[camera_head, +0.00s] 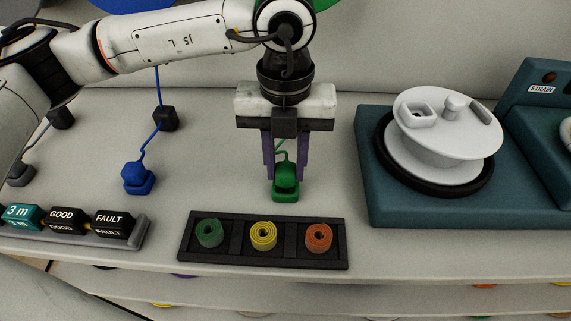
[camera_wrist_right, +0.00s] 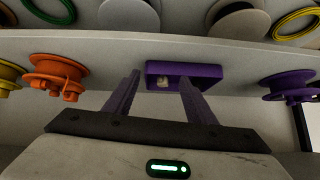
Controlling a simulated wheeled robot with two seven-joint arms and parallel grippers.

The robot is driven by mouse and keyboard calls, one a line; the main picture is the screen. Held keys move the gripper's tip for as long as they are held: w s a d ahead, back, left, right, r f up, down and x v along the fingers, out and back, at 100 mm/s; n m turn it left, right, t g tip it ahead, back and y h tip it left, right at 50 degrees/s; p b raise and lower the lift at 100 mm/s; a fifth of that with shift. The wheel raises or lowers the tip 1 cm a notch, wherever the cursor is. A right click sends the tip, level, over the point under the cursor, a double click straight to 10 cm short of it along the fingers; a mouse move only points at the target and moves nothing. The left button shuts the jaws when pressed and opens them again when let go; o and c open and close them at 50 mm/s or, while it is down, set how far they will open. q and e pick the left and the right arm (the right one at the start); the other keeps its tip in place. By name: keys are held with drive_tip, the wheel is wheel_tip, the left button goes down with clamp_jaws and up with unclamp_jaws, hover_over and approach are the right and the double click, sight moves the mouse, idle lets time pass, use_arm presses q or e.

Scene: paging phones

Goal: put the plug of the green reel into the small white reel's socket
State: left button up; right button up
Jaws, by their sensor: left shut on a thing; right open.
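In the head view my left gripper (camera_head: 284,174) points down with its purple fingers shut on the green plug (camera_head: 285,185). A green cord runs up from the plug between the fingers; the green reel itself is mostly hidden behind my arm, with only a green edge (camera_head: 325,3) at the top. The small white reel (camera_head: 446,140) sits on a black ring on the teal stand at the right. A raised block with an opening, seemingly its socket (camera_head: 416,113), is on its top face. My right gripper (camera_wrist_right: 152,97) shows in the right wrist view, open and with nothing held.
A blue plug (camera_head: 138,178) on its cord lies left of my left gripper. A black tray (camera_head: 188,246) with green, yellow and orange coils is in front. Label blocks (camera_head: 62,219) stand at left. A purple bin (camera_wrist_right: 210,73) and an orange reel (camera_wrist_right: 58,75) are near my right gripper.

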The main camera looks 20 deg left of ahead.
use_arm(q)
drive_tip(key=shift+r+p, duration=1.5)
drive_tip(key=shift+r, duration=1.4)
drive_tip(key=shift+r+p, duration=0.4)
drive_tip(key=shift+r, duration=0.25)
wheel_tip(320, 180, up, 14)
drive_tip(key=p, duration=0.8)
drive_tip(key=shift+r, duration=0.15)
use_arm(e)
wheel_tip(320, 180, up, 9)
drive_tip(key=s+d, duration=0.1)
drive_tip(key=shift+d, duration=0.35)
drive_tip(key=shift+s, duration=0.1)
use_arm(q)
drive_tip(key=w+d+p, duration=0.1)
drive_tip(key=w+d, duration=0.4)
drive_tip(key=d, duration=0.4)
drive_tip(key=w+d+p, duration=0.1)
drive_tip(key=w+d, duration=0.5)
drive_tip(key=d, duration=0.4)
drive_tip(key=shift+p, duration=0.3)
use_arm(e)
drive_tip(key=shift+r, duration=1.1)
